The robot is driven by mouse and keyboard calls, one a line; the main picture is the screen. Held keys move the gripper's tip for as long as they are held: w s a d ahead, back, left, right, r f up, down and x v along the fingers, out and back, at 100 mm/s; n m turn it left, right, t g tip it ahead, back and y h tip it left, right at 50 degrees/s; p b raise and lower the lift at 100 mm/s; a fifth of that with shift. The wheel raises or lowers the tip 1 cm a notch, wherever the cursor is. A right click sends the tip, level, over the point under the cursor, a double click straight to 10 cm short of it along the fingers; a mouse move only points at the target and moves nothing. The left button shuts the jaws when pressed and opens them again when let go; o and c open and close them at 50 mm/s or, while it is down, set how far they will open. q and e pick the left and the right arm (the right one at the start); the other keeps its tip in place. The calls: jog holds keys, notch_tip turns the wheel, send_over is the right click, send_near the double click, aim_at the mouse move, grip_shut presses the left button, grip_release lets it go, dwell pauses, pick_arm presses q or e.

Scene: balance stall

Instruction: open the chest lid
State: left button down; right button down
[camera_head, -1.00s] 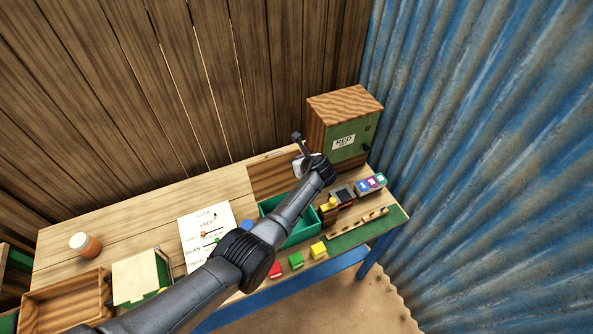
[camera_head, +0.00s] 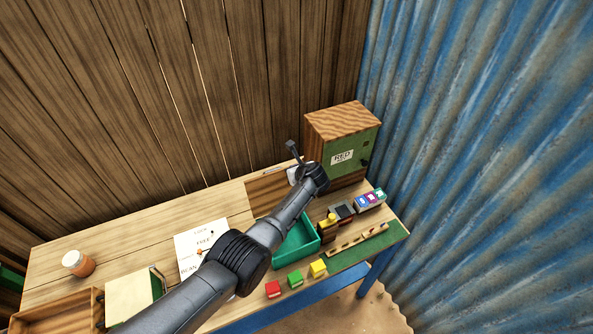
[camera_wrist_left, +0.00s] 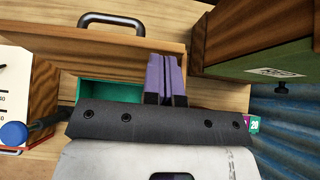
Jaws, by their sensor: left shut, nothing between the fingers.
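The chest's teal inside (camera_head: 301,243) shows on the bench in the head view, partly behind my left arm. A brown wooden panel (camera_head: 266,187), apparently its lid, lies back behind it. In the left wrist view this panel (camera_wrist_left: 120,52) has a black handle (camera_wrist_left: 112,19) near its far edge, with the teal inside (camera_wrist_left: 108,92) on the near side. My left gripper (camera_wrist_left: 166,60) is shut and empty, its purple fingers over the panel, short of the handle. I cannot tell whether they touch the panel. In the head view the fingertips are hidden. My right gripper is not in view.
A cabinet labelled RED (camera_head: 342,145) stands close to the right of the panel. Red, green and yellow blocks (camera_head: 295,279) line the front edge.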

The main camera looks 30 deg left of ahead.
pick_arm(q)
jog(key=r+p+v, duration=0.1)
jog(key=p+v, duration=0.6)
jog(key=v, duration=0.6)
jog(key=shift+w+a, duration=0.2)
jog(key=shift+w, duration=0.05)
